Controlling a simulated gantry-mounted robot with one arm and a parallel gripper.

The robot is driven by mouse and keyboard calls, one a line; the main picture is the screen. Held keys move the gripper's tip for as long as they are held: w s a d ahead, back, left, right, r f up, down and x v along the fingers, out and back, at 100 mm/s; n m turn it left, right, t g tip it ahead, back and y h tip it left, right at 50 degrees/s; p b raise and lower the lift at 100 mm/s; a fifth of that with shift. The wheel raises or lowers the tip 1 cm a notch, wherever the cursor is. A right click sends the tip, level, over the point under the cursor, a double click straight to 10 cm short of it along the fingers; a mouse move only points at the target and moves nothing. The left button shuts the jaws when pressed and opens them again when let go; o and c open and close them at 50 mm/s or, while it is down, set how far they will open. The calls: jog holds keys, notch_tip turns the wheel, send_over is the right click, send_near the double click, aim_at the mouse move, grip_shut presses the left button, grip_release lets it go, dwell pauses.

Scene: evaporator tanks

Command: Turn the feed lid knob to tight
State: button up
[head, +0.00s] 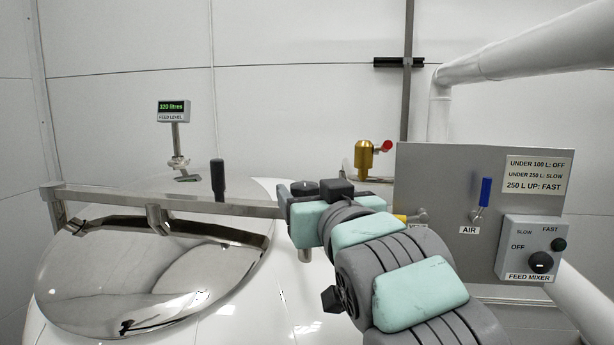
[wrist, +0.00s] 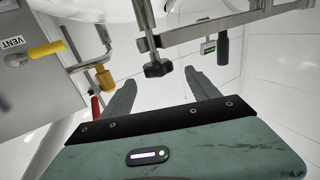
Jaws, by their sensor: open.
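The feed lid knob is a black lobed knob (wrist: 157,69) on a threaded stem at the end of the lid's steel bar. In the head view, a dark knob top (head: 304,187) shows at the bar's right end, partly hidden by my gripper. My gripper (wrist: 161,79) is open, with its two fingertips on either side of the knob in the wrist view. I see no clear contact. The polished domed feed lid (head: 150,275) lies under the bar (head: 130,199) on the white tank. How tight the knob is cannot be told.
An upright black handle (head: 217,178) stands on the bar. A level display (head: 173,111) reads 320 litres. The grey panel (head: 440,185) at right carries a blue AIR lever (head: 483,195) and the FEED MIXER box (head: 530,248). A yellow VENT lever (wrist: 47,49) is at left in the wrist view.

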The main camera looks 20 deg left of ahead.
jog(key=p+x, duration=0.2)
jog(key=x, duration=0.5)
jog(key=shift+w+a, duration=0.2)
jog(key=shift+w, duration=0.15)
jog(key=shift+c, duration=0.2)
jog(key=c, duration=1.3)
